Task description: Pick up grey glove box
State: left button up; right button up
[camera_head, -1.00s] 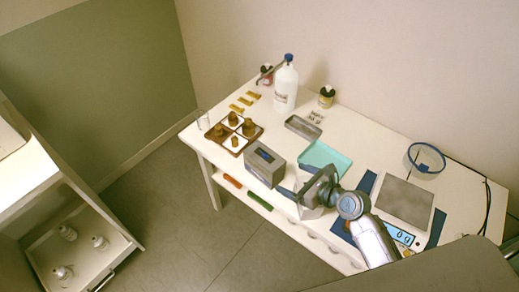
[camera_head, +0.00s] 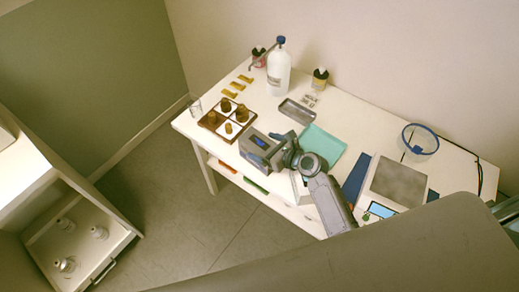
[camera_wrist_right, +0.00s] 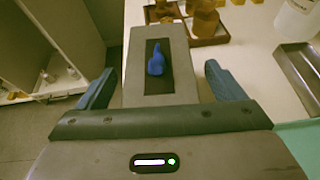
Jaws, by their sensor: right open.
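The grey glove box (camera_head: 250,148) stands near the front edge of the white table, with a blue glove poking from the dark slot in its top. The box also shows in the right wrist view (camera_wrist_right: 182,50), upright. My right gripper (camera_head: 275,155) is open at the box's right end. In the right wrist view my right gripper's (camera_wrist_right: 160,86) blue fingers lie one on each side of the box, with a gap visible at each side. The box's near end is hidden behind the gripper body. My left gripper is not in view.
A brown tray (camera_head: 214,128) with amber bottles stands left of the box. A grey metal tray (camera_head: 297,112) and a teal tray (camera_head: 322,147) lie behind and right. A large white bottle (camera_head: 278,72) stands at the back. A scale (camera_head: 398,182) is at the right.

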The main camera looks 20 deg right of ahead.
jog(key=shift+w+a+f, duration=0.2)
jog(key=shift+w+a, duration=0.1)
jog(key=shift+w, duration=0.1)
jog(key=c, duration=1.3)
jog(key=shift+r, duration=0.1)
